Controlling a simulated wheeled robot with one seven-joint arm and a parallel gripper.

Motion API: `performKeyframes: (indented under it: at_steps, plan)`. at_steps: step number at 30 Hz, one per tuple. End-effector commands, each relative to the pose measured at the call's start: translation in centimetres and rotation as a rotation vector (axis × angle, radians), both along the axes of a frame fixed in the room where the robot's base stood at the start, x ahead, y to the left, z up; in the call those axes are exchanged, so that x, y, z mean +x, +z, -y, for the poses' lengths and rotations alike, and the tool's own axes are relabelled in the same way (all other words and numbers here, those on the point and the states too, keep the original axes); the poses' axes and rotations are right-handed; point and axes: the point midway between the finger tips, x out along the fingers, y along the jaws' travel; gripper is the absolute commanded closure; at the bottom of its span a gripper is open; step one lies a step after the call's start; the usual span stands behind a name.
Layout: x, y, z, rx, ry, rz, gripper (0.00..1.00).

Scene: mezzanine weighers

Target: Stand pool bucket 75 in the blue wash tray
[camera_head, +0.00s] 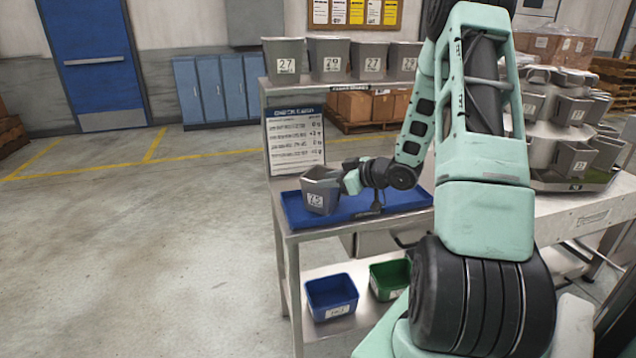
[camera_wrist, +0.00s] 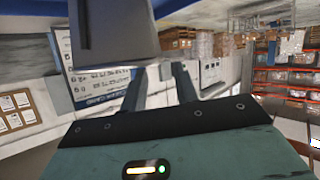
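Pool bucket 75 (camera_head: 320,196) is a grey, tapered bucket with a white number label. In the head view it is at the left end of the blue wash tray (camera_head: 388,206), close to upright; I cannot tell whether its base touches the tray floor. My gripper (camera_head: 350,183) reaches it from the right, at its upper side.
Several numbered grey buckets (camera_head: 370,60) stand on the shelf above. A check card (camera_head: 294,140) stands behind the tray. A blue bin (camera_head: 331,297) and a green bin (camera_head: 388,280) are on the lower shelf. A carousel of buckets (camera_head: 570,110) stands right. The left floor is clear.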

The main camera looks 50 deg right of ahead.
Motion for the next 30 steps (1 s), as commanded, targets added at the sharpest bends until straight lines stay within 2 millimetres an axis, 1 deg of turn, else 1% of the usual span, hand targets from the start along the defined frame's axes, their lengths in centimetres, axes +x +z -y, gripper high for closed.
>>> performKeyframes:
  at_steps: [1,3,9,12,16,18,20,23,25,26,27,29,30]
  plan:
    - [-1.1,0.4,0.2,0.000,-0.003,0.000,0.70]
    - [-2.4,1.0,0.6,-0.003,-0.003,0.000,0.70]
    - [-5.1,2.1,1.0,-0.001,-0.001,0.000,0.70]
    - [-5.9,2.4,1.1,0.001,0.000,0.001,0.70]
    - [-6.2,2.6,1.2,0.001,0.001,0.001,0.70]
    - [-6.0,2.6,1.0,-0.002,0.002,-0.002,0.70]
    - [-5.4,2.7,0.5,-0.012,0.005,-0.013,0.70]
    - [-3.1,2.9,-1.5,-0.047,0.011,-0.057,0.70]
    - [-1.0,3.1,-4.0,-0.084,0.015,-0.108,0.70]
    - [-0.1,3.2,-5.3,-0.101,0.016,-0.134,0.70]
    - [1.0,3.3,-7.2,-0.124,0.016,-0.171,0.70]
    - [2.2,3.6,-10.4,-0.153,0.019,-0.227,0.70]
    - [2.6,3.7,-12.5,-0.171,0.020,-0.265,0.70]
